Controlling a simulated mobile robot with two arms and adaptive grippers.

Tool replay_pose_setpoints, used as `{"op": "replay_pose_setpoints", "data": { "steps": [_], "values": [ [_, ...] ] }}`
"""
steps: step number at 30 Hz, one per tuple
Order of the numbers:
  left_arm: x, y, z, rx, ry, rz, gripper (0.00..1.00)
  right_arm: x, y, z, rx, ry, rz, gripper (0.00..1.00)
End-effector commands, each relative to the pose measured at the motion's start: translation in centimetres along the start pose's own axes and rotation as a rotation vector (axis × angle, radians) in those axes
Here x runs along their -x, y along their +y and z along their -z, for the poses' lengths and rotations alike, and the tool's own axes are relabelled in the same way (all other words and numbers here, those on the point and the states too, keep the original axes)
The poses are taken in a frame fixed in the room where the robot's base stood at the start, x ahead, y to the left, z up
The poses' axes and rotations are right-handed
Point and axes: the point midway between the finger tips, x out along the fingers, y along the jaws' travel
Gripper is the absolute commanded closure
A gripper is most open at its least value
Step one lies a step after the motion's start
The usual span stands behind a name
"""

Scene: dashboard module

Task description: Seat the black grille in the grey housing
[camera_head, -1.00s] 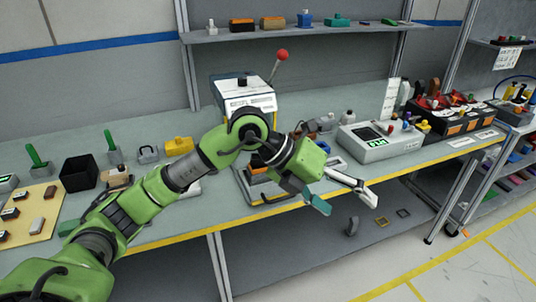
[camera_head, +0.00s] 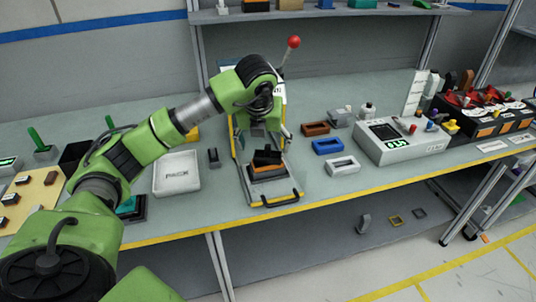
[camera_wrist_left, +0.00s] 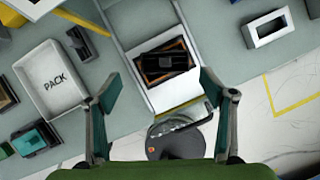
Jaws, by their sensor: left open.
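A black part (camera_head: 267,157), perhaps the black grille, sits on an orange-brown block (camera_head: 268,172) on the press slide. In the left wrist view the black part (camera_wrist_left: 166,62) lies inside an orange-brown rim; whether it is seated I cannot tell. A light grey hollow frame (camera_head: 342,165), perhaps the grey housing, lies apart on the bench to the right; it also shows in the left wrist view (camera_wrist_left: 267,29). My left gripper (camera_wrist_left: 160,79) is open and empty, above the slide, its fingers either side of the black part in that view. My right gripper is not in view.
The press's red-knobbed lever (camera_head: 293,42) rises behind my left arm. A white PACK tray (camera_head: 176,172) and a small dark part (camera_head: 213,157) lie left of the slide. Blue (camera_head: 328,146) and brown frames and a display box (camera_head: 398,141) stand to the right.

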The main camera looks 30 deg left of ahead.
Motion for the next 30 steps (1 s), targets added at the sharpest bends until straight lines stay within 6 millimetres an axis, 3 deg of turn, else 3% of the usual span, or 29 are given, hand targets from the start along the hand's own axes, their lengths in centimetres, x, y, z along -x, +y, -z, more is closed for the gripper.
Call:
{"op": "replay_pose_setpoints", "data": {
  "steps": [9,15,23,27,30],
  "values": [
    [-2.9,-0.7,-0.7,0.001,0.005,0.000,0.25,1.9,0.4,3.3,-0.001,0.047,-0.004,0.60],
    [-5.4,-0.8,-0.7,-0.001,0.001,0.001,0.25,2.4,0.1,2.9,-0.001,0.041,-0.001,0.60],
    [-5.8,-0.8,-0.7,-0.002,0.000,0.002,0.25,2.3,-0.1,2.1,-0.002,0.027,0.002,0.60],
    [-5.8,-0.8,-0.7,-0.001,0.000,0.002,0.59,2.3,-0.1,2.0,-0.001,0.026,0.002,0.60],
    [-5.8,-0.8,-0.7,-0.001,0.000,0.002,0.63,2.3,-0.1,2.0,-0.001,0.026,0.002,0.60]
  ]
}}
